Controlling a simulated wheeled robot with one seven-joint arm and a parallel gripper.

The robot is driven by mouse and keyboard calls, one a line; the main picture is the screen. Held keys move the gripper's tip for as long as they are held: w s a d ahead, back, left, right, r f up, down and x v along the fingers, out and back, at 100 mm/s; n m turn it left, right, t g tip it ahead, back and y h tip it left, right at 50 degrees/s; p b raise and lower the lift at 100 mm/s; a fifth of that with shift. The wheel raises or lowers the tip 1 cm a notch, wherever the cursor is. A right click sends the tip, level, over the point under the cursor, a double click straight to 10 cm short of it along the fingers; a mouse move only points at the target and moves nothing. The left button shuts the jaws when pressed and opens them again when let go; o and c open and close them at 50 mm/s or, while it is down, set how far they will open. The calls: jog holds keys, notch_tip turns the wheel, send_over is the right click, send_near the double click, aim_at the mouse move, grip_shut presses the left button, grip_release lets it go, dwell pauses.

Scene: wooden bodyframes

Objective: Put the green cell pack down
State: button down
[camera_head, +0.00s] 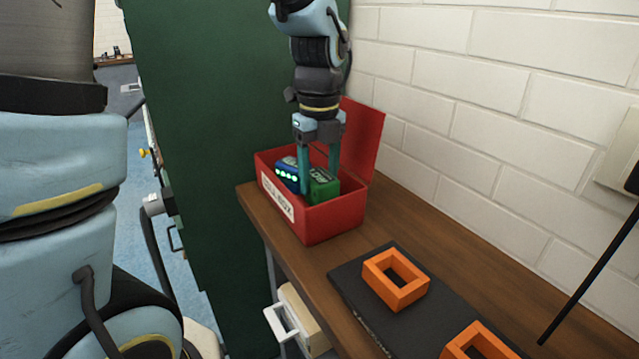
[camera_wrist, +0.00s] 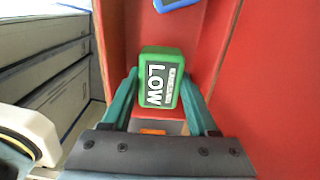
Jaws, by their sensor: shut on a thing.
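The green cell pack (camera_head: 323,187) is between the two teal fingers of my gripper (camera_head: 320,182), inside the open red box (camera_head: 335,221) at the back of the bench. A blue pack (camera_head: 288,173) with a row of lit green dots sits in the box, to the left of the green pack. A blue edge of it shows at the top of the wrist view (camera_wrist: 177,4). I cannot tell whether the green pack touches the box floor.
The red box's lid (camera_head: 363,140) stands open toward the white brick wall. On the wooden bench (camera_head: 405,218), a dark mat (camera_head: 352,297) holds two orange frames, one nearer the box (camera_head: 381,287) and one at the lower edge (camera_head: 462,347). A green panel (camera_head: 205,130) stands behind the bench.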

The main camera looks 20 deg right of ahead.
jog(key=shift+f, duration=1)
jog(key=shift+f, duration=0.15)
jog(key=shift+c, duration=0.9)
grip_release()
